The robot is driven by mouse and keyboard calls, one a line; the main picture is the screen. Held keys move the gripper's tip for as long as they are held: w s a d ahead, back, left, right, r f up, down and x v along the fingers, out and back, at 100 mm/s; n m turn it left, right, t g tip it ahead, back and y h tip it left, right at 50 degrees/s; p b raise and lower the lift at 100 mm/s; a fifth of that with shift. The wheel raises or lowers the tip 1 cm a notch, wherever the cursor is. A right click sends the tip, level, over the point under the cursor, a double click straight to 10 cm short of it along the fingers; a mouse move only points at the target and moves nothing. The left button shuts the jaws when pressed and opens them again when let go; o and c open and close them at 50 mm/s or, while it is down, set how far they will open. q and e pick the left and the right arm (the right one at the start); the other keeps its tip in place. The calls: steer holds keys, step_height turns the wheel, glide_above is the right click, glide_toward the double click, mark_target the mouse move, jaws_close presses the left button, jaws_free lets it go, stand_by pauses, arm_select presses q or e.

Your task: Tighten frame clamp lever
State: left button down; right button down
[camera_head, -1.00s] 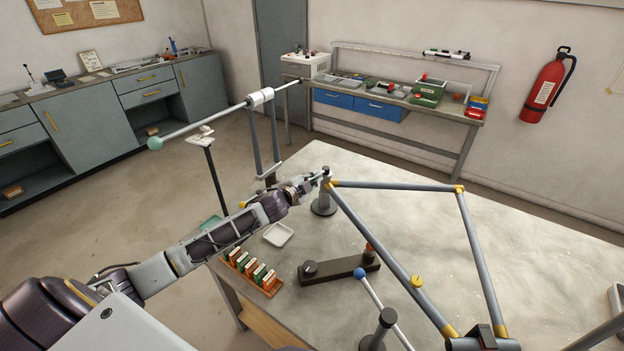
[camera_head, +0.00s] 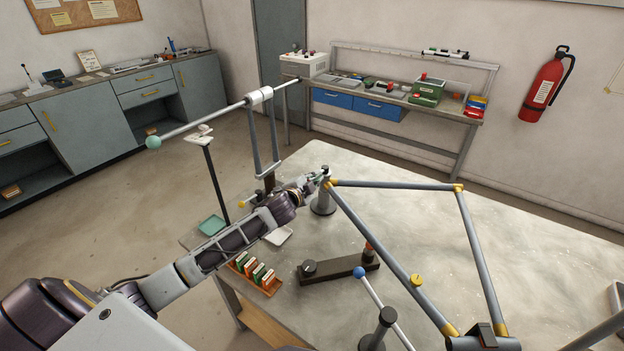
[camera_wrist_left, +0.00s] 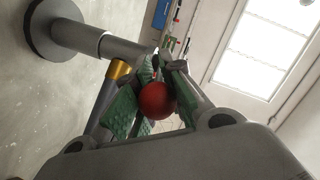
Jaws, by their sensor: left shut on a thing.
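The tubular frame (camera_head: 380,243), grey with gold joints, lies across the table. Its far left corner meets a grey clamp post (camera_head: 323,203) on a round base. My left gripper (camera_head: 323,176) is at the top of that post. In the left wrist view its green-padded fingers (camera_wrist_left: 150,108) are closed around a red ball knob (camera_wrist_left: 157,101), which appears to be the lever's end. The clamp post also shows in the left wrist view (camera_wrist_left: 88,38), beside a gold frame joint (camera_wrist_left: 119,69). The rest of the lever is mostly hidden by the fingers. My right gripper is not in view.
A dark bar fixture (camera_head: 340,269) lies on the table in front of the post. A blue-knobbed rod (camera_head: 375,290) and a rack of coloured blocks (camera_head: 256,274) are nearer. A white tray (camera_head: 279,236) sits beside my left arm. The table's middle right is clear.

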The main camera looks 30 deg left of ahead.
arm_select(q)
steer(key=shift+f, duration=0.1)
steer(key=c, duration=1.5)
jaws_free()
steer(key=shift+d, duration=0.1)
steer(key=shift+v, duration=6)
steer(key=shift+s, duration=0.1)
